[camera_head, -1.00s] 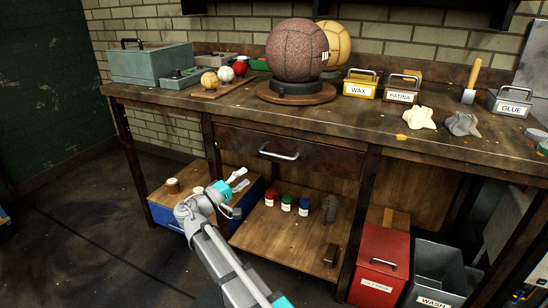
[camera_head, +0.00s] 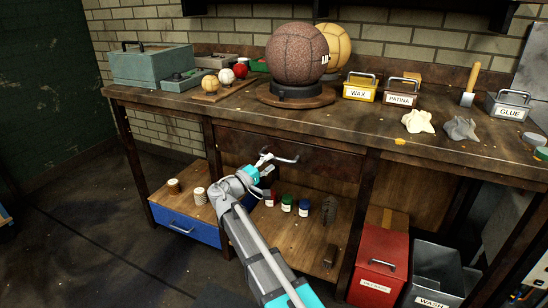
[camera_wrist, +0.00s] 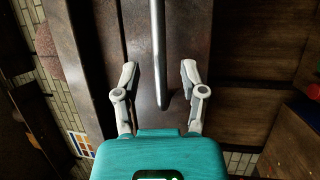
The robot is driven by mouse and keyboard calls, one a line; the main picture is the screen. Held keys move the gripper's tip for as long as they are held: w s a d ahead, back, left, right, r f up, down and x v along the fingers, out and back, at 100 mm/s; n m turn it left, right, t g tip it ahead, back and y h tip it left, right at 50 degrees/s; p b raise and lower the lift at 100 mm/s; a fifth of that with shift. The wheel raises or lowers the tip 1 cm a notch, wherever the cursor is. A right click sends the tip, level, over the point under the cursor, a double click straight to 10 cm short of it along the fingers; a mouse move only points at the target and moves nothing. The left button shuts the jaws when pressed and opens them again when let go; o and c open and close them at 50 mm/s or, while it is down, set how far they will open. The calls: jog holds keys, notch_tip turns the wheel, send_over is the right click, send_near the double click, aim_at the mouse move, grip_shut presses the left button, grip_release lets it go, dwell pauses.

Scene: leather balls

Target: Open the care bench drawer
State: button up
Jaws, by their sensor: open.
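The care bench drawer (camera_head: 325,160) is a dark wood front under the bench top, and it looks shut. Its silver bar handle (camera_head: 281,157) sticks out near the middle of the front. In the wrist view the handle (camera_wrist: 158,60) runs down from the top edge, and its lower end lies between the fingers. My gripper (camera_head: 266,166) is open at the left end of the handle. In the wrist view my gripper (camera_wrist: 160,82) has one finger on each side of the bar, with gaps and no clear contact.
The bench top (camera_head: 230,115) holds a brown leather ball (camera_head: 297,54) on a stand, and labelled boxes. Below are paint jars (camera_head: 287,203) on a shelf, a blue drawer (camera_head: 184,225), a red bin (camera_head: 377,265) and a grey wash bin (camera_head: 438,275). The floor at left is clear.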

aim_at(275, 159)
jog(key=shift+x, duration=1.6)
grip_shut()
jog(key=shift+a, duration=0.1)
